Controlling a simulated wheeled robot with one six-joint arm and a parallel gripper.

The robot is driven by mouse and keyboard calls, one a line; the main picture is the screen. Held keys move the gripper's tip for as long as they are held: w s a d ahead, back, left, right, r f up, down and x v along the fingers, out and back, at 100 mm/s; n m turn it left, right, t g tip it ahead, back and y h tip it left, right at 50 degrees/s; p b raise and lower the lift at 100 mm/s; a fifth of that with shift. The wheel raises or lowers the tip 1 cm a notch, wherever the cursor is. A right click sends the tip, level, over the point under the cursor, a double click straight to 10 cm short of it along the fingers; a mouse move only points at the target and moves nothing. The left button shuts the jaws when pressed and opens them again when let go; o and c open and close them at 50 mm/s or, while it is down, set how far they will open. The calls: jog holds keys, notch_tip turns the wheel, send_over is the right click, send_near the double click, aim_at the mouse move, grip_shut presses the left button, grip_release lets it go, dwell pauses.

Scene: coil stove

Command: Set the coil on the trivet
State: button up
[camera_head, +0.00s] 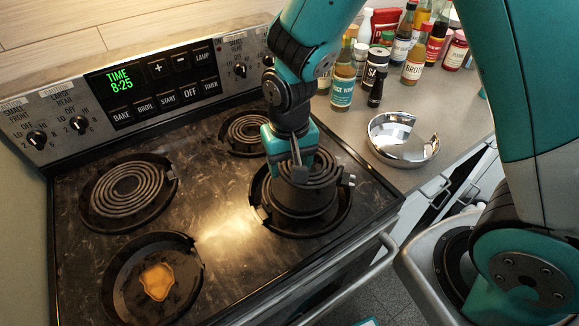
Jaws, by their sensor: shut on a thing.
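My gripper (299,158) points down over the front right burner and is shut on the dark spiral coil (322,170). The gripper hides part of the coil. I cannot tell whether the coil touches what is below it.
Other coils sit at the back left (128,190) and back right (250,131). A chrome drip bowl (402,145) lies on the counter before several bottles (343,88).

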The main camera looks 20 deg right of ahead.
jog(key=shift+f, duration=1.1)
jog(key=shift+f, duration=0.15)
jog(key=o, duration=1.1)
notch_tip(320, 180, up, 12)
jog(key=b, duration=0.2)
jog(key=s+a+r+n+y, duration=0.1)
jog(key=s+r+n+y, duration=0.3)
jog(key=s, duration=1.1)
notch_tip(320, 180, up, 4)
jog(key=n, duration=0.3)
jog(key=shift+s+n, duration=0.3)
jog(key=shift+s, duration=0.05)
